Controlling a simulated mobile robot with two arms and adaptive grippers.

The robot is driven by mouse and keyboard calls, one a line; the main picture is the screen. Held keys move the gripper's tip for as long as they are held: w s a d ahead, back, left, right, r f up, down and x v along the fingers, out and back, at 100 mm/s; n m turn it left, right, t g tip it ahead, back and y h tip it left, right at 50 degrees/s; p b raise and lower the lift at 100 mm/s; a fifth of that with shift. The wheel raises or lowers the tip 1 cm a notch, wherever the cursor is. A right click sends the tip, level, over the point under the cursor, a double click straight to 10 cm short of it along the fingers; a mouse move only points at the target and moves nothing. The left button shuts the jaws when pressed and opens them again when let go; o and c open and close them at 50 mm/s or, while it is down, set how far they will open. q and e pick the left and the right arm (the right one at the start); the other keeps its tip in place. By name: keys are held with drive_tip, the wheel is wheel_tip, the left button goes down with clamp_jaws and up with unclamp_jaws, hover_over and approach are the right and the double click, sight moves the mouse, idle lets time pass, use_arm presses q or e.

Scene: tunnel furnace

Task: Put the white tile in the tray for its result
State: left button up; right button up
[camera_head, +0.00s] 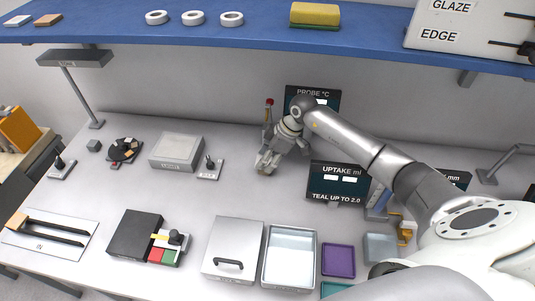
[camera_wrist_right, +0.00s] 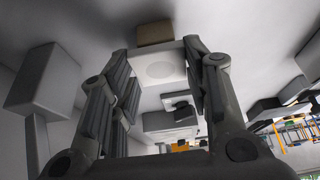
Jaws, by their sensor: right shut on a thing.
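My right gripper (camera_head: 267,163) is above the back middle of the bench, in front of the wall. In the right wrist view its two fingers (camera_wrist_right: 160,68) are shut on the white tile (camera_wrist_right: 160,72), a flat square with a faint round mark. In the head view the tile cannot be made out clearly at the gripper. A purple tray (camera_head: 338,261) stands at the front right of the bench, and a teal tray (camera_head: 335,290) is partly cut off below it. A display (camera_head: 338,182) reads "UPTAKE ml" and "TEAL UP TO 2.0". My left gripper is not in view.
A water basin (camera_head: 290,229) stands left of the purple tray, beside a lidded grey box (camera_head: 232,241). A probe display (camera_head: 312,93) is behind my right gripper. A grey box (camera_head: 176,151) stands to its left. The blue shelf (camera_head: 250,28) overhangs the back.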

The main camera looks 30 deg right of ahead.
drive_tip(key=shift+f, duration=0.15)
drive_tip(key=shift+f, duration=0.25)
drive_tip(key=o, duration=1.1)
